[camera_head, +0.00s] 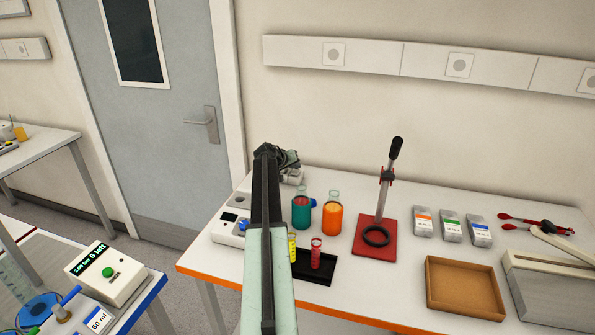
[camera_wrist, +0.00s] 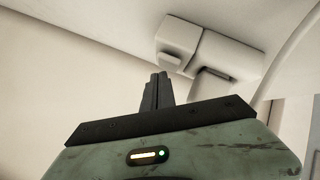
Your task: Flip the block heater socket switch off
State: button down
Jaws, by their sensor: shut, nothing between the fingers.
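My gripper (camera_head: 289,158) is at the far end of my arm, over the back edge of the white bench near the wall. In the wrist view its dark fingers (camera_wrist: 157,88) are together and empty. A white socket-like box (camera_wrist: 183,42) with a raised tab shows beyond and to the right of the fingertips, apart from them in the picture. In the head view a small pale fitting (camera_head: 293,177) sits just below my gripper, partly hidden by my arm. The switch position cannot be told.
Teal (camera_head: 301,213) and orange (camera_head: 332,217) flasks stand right of my arm. A black rack (camera_head: 318,272) with yellow and red tubes is nearer. A red-based press stand (camera_head: 366,247) rises further right. A brown tray (camera_head: 462,289) lies at the front right.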

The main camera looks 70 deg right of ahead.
aim_at(295, 172)
jog(key=shift+a+r+p, duration=0.1)
jog(key=shift+r+p, duration=0.7)
jog(key=r+p, duration=0.5)
jog(key=shift+a, duration=0.35)
